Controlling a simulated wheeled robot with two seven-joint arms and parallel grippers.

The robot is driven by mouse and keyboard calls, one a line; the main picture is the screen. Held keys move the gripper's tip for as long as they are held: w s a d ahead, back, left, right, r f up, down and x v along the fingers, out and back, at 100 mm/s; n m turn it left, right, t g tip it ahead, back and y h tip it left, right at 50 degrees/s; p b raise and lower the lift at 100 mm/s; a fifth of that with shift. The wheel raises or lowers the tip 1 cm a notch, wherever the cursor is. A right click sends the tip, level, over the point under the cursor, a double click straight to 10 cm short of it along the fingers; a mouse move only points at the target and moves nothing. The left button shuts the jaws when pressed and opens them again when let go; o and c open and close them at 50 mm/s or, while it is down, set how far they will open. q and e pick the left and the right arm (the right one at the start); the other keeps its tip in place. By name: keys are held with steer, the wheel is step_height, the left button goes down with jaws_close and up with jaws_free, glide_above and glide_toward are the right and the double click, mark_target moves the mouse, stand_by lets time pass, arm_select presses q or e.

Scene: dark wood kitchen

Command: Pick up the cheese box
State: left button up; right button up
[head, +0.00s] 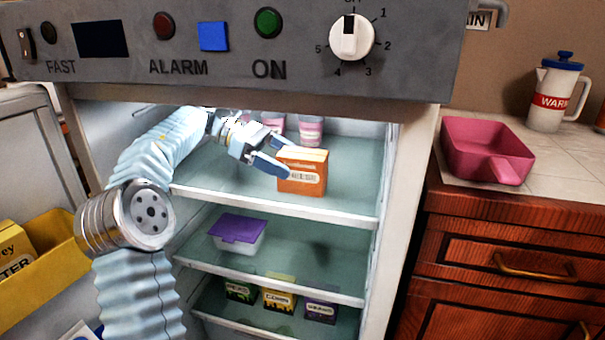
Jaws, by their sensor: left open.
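An orange-brown box with a pale top and a label too small to read, likely the cheese box (303,178), stands upright on the top shelf of the open fridge, near its front edge. My left gripper (281,156) reaches in from the left and is open at the box's left side. One finger overlaps the box's left edge in the picture, and the other is near its upper left. I cannot tell whether they touch it. My right gripper is not in view.
Pink-and-white cups (311,130) stand behind on the top shelf. A purple-lidded tub (238,232) sits on the middle shelf, small boxes (279,300) below. The control panel (220,45) overhangs the opening. A pink pan (482,150) and jug (553,95) stand on the right counter.

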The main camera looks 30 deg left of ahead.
mark_target(299, 166)
arm_select(q)
steer(key=x, duration=0.3)
steer(key=shift+w+d+f, duration=0.1)
steer(key=shift+d+f, duration=0.05)
steer(key=shift+d, duration=0.05)
steer(key=shift+c, duration=0.4)
steer(key=c, duration=1.1)
